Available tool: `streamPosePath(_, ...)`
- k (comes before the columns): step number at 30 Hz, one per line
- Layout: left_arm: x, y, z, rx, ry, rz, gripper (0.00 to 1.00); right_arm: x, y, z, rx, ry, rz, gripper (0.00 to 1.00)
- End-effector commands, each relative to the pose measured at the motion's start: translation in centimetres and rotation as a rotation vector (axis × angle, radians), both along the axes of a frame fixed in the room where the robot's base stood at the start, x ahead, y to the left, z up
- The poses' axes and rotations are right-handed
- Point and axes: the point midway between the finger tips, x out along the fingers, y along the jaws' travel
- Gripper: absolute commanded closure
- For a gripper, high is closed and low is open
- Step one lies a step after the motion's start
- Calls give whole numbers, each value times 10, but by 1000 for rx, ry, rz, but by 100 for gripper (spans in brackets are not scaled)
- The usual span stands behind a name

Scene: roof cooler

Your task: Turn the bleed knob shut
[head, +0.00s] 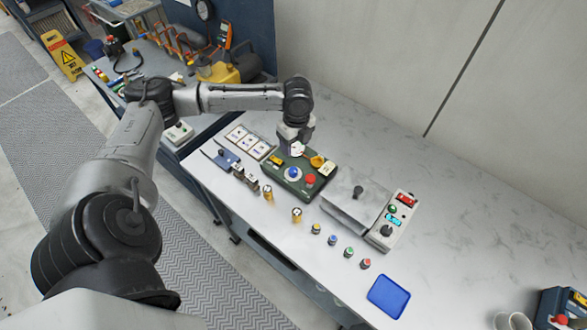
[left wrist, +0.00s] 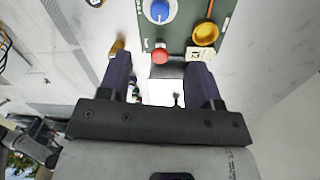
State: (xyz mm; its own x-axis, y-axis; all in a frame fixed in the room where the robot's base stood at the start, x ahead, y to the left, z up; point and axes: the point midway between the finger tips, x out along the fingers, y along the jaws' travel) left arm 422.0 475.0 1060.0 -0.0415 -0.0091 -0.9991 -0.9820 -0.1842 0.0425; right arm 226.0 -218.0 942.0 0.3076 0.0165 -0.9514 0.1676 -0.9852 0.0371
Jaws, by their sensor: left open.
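A green panel box (head: 296,187) sits on the marble-topped bench. It carries a blue knob on a white dial (head: 292,173), a red knob (head: 310,180) and a yellow knob (head: 317,161). I cannot read which is the bleed knob. My left gripper (head: 297,149) is above the box's far edge, open and empty. The left wrist view shows its two dark fingers (left wrist: 160,72) spread apart. There the red knob (left wrist: 159,55) lies just beyond the gap, with the yellow knob (left wrist: 205,34) and blue knob (left wrist: 158,11) farther up. No contact is visible. My right gripper is out of view.
Small brass and coloured parts (head: 316,229) line the front. A blue tray (head: 388,296) lies nearer. White cards (head: 248,141) are at left. The bench's right side is largely clear.

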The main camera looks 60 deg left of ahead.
Motion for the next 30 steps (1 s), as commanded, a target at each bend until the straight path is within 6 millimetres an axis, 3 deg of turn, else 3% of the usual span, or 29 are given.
streamPosePath(18,-5,-1,-105,1,2,0,42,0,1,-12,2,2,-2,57)
streamPosePath(30,-6,-1,-131,2,0,1,42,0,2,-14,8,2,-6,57)
